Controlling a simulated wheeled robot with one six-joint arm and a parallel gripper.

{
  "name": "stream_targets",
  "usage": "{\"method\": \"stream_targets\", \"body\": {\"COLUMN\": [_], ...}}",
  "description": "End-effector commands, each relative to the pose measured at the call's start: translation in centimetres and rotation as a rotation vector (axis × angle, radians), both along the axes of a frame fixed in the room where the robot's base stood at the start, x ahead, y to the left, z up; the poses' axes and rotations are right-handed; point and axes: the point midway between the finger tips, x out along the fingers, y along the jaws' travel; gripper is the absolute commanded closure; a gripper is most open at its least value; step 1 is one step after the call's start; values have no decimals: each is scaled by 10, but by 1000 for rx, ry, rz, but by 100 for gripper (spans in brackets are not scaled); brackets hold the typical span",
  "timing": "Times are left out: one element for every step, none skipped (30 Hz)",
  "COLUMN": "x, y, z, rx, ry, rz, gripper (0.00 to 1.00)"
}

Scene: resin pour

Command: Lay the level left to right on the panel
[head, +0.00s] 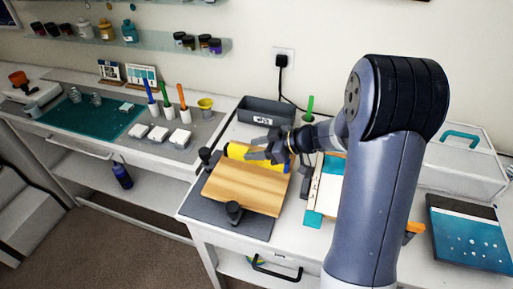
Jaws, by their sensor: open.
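The wooden panel (246,188) lies on a dark grey base (213,207), with black knobs at its corners. The yellow level (236,151) lies roughly left to right at the panel's far edge. I cannot tell whether it rests fully on the panel. My gripper (257,148) is open, with its fingers over the level. The fingers and wrist hide the level's middle; whether they touch it is unclear.
A grey bin (265,108) stands behind the level. White and teal pieces (327,190) lie to the right, partly behind my arm. A dark blue painted panel (470,235) lies at far right. Cups with coloured sticks (184,116) stand at left.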

Motion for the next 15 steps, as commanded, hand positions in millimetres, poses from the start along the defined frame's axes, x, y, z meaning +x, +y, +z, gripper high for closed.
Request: {"method": "stream_targets", "body": {"x": [0,0,0,0,0,0,0,0,0,-1,-3,-7,-9,-11,-15], "y": [0,0,0,0,0,0,0,0,0,-5,-13,-20,-26,-32,-40], "z": [3,4,6,8,9,12,14,16,18,16,16,20,23,27,31], "rx": [0,0,1,1,1,1,1,1,1,0,0,-1,-1,-1,-1], "ry": [1,1,1,1,1,2,2,2,2,-2,-6,-7,-6,-7,-6], "rz": [0,0,0,0,0,0,0,0,0,-3,-6,-6,-6,-6,-6], "gripper": [53,53,53,53,53,53,53,53,53,53,53,53,53,53,53]}}
